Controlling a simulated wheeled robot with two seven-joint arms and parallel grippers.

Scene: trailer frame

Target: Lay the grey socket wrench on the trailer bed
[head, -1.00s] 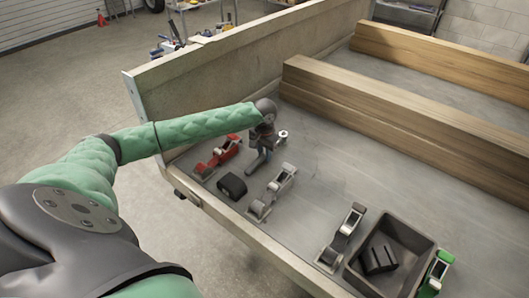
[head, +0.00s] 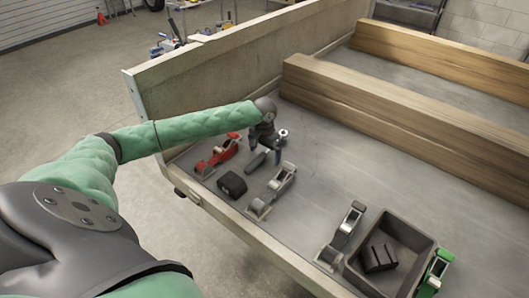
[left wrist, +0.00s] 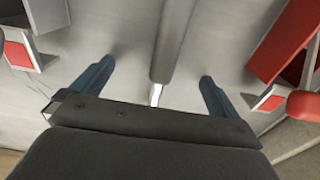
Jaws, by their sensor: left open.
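The grey socket wrench shows as a dark grey handle (head: 257,160) lying on the trailer bed (head: 335,165) in the head view. In the left wrist view its grey handle (left wrist: 178,45) runs between the fingers and ends in a bright metal tip near the palm. My left gripper (head: 266,150) is low over the bed, at the wrench. In the left wrist view my left gripper (left wrist: 157,85) is open, one finger on each side of the handle with a gap on both sides. My arm and hand partly cover the wrench. My right gripper is not in view.
A red ratchet strap (head: 218,155), a black block (head: 232,185) and a grey strap (head: 272,192) lie close by. Another strap (head: 342,236), a dark bin (head: 408,236) and a green strap (head: 436,272) are at right. A wooden beam (head: 400,110) crosses behind; the middle bed is clear.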

